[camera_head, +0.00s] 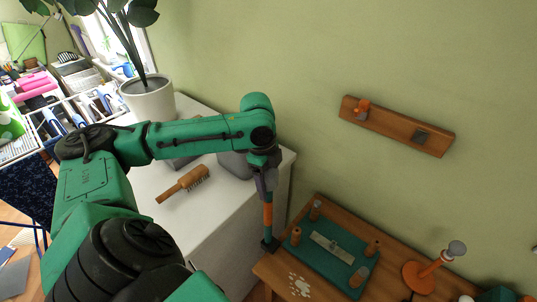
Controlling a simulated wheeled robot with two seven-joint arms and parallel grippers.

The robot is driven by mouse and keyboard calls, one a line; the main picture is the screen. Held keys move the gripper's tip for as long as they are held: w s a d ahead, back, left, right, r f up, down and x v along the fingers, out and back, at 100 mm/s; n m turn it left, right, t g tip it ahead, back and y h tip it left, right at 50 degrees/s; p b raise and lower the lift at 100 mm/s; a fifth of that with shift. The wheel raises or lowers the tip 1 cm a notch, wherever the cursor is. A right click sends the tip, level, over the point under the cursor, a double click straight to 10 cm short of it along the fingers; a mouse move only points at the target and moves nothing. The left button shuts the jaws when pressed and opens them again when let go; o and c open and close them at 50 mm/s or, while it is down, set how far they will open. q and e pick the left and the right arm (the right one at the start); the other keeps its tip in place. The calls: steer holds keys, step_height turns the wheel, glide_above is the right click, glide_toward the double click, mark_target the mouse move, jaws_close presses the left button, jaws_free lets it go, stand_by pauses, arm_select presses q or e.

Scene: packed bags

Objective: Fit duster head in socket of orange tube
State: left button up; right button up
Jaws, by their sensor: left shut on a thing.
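My left gripper (265,187) is at the end of the green arm, pointing down. It is shut on an upright orange rod (268,215) with a dark end piece (270,243) below. The dark end is at the left corner of the wooden table (275,270); I cannot tell whether it touches. On the table at the right, a tilted orange tube (433,268) rises from a round orange base (415,278), with a grey round piece (457,248) at its upper end. I cannot tell which part is the duster head. No open socket can be made out. My right gripper is not in view.
A green tray (322,265) holds several orange pegs and a pale strip (332,247). Whitish bits (300,286) lie in front of it. A wooden rack (390,125) is on the wall.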

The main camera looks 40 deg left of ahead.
arm_select(q)
steer(key=shift+f, duration=0.55)
steer(key=o, duration=1.4)
steer(key=r, duration=0.4)
steer(key=a+r, duration=0.1)
steer(key=r, duration=0.9)
steer(key=shift+s+a+r+b, duration=0.25)
steer(key=shift+a+b, duration=0.05)
steer(key=shift+a, duration=0.1)
steer(key=shift+f, duration=0.1)
